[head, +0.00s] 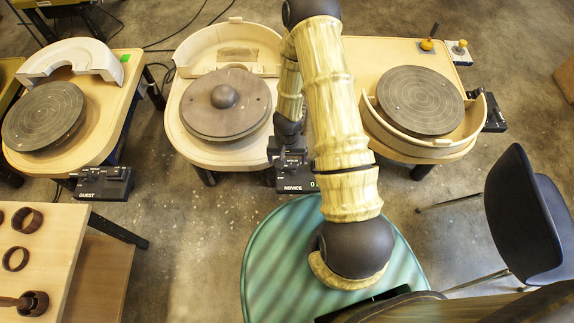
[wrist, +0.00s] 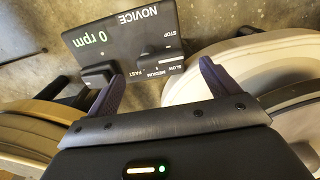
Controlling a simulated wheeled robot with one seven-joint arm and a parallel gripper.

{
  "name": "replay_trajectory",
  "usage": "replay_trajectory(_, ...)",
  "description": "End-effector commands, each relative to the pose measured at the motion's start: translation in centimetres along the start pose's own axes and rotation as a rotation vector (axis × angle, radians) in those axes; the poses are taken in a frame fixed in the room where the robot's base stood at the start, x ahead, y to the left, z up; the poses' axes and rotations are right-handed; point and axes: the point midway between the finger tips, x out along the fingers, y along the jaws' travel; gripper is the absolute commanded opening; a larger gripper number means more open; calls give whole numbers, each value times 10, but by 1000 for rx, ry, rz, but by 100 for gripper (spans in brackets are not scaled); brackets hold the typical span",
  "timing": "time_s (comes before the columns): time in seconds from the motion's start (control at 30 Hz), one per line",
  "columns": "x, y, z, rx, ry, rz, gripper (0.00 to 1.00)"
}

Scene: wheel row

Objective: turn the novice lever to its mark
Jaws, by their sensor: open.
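The black novice control box (wrist: 118,42) shows upside down in the wrist view, with a green "0 rpm" readout and the labels STOP, SLOW, MEDIUM and FAST. A dark raised block (wrist: 97,74) sits on its near left side; I cannot tell whether this is the lever. A pale line shows by the speed labels, but the mark is not clear. In the head view the novice box (head: 292,188) is partly hidden by my arm and gripper (head: 287,150).
The middle pottery wheel (head: 225,125) stands behind the novice box. A left wheel (head: 45,116) with the guest box (head: 103,183) and a right wheel (head: 420,100) flank it. A dark chair (head: 525,215) stands at right, a wooden table (head: 50,245) at left. Open floor lies between.

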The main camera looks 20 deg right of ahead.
Motion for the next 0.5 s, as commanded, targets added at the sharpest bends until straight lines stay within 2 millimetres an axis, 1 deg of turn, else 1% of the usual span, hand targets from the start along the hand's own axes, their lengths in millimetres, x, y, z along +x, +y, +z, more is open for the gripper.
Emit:
replay_trajectory(0.03, 12, 0, 1, 2, -4, -1, 87)
replay_trajectory(0.2, 34, 0, 0, 1, -2, -1, 87)
replay_trajectory(0.33, 40, 0, 0, 1, -1, 0, 87)
replay_trajectory(0.5, 40, 0, 0, 0, 0, -1, 87)
